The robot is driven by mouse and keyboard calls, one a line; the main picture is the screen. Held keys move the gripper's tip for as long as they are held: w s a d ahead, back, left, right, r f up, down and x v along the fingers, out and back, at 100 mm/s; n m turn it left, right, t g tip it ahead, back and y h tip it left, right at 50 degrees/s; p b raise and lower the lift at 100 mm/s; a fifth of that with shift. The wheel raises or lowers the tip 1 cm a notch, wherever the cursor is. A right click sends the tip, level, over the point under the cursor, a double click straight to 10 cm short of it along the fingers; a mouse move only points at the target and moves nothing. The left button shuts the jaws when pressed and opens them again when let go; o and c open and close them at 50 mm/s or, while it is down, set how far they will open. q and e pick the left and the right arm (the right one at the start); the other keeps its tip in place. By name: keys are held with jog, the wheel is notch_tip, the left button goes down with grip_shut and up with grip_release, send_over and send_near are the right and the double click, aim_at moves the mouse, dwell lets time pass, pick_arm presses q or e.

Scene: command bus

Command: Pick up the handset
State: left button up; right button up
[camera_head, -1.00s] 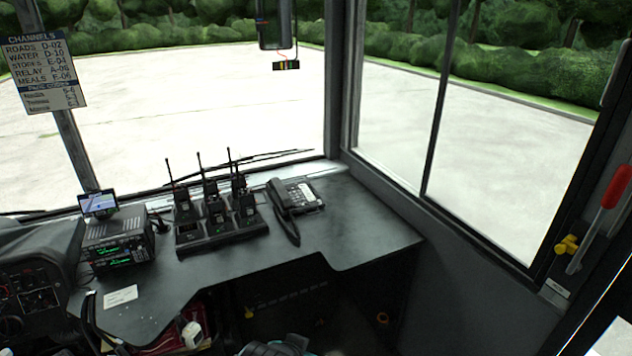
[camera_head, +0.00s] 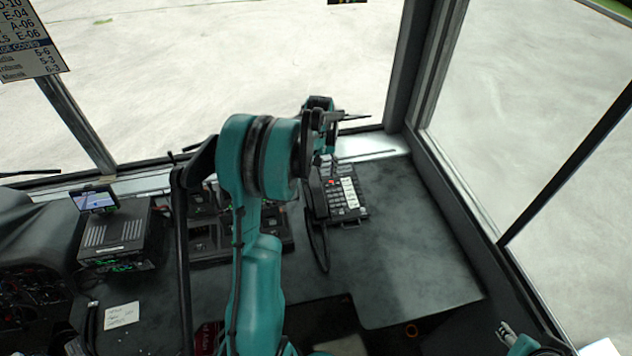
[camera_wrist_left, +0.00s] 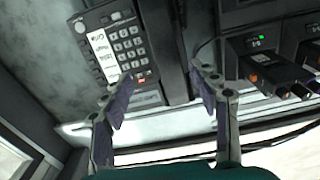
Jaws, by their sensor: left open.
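The black handset (camera_head: 315,197) lies along the left side of the desk phone (camera_head: 345,198) on the dark counter, its cord looping toward the front. In the left wrist view the dark handset (camera_wrist_left: 163,45) runs beside the keypad of the phone base (camera_wrist_left: 122,45). My left gripper (camera_head: 325,148) is above the far end of the phone. In the left wrist view my left gripper (camera_wrist_left: 163,82) is open, with one finger toward each side of the handset and nothing held. What seems to be my right gripper (camera_head: 507,334) shows small at the lower right; its jaws are unclear.
A charger rack (camera_head: 285,226) with radios stands left of the phone, partly hidden by my left arm; it also shows in the left wrist view (camera_wrist_left: 265,70). A radio unit with a small screen (camera_head: 95,199) is farther left. The window ledge borders the back; the counter right of the phone is clear.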

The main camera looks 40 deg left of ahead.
aim_at(316, 186)
pick_arm(q)
jog(key=shift+s+a+f+n+g, duration=0.1)
jog(key=shift+a+f+n+g, duration=0.1)
jog(key=shift+a+f, duration=0.3)
jog(key=shift+a+f+n+g, duration=0.1)
jog(key=shift+a+f+n, duration=0.1)
jog(key=shift+a, duration=0.45)
notch_tip(316, 186, down, 3)
jog(key=shift+a+r, duration=0.1)
jog(key=f, duration=0.1)
jog(key=f+b, duration=0.1)
jog(key=f, duration=0.3)
jog(key=shift+w+d+f+b, duration=0.25)
jog(key=shift+d+b, duration=0.15)
jog(key=shift+s+r, duration=0.1)
jog(key=shift+r, duration=0.05)
jog(key=shift+c, duration=0.3)
pick_arm(e)
jog(key=shift+s+d+f, duration=0.15)
jog(key=shift+s+f, duration=0.1)
jog(key=shift+f, duration=0.25)
pick_arm(q)
jog(key=c, duration=1.3)
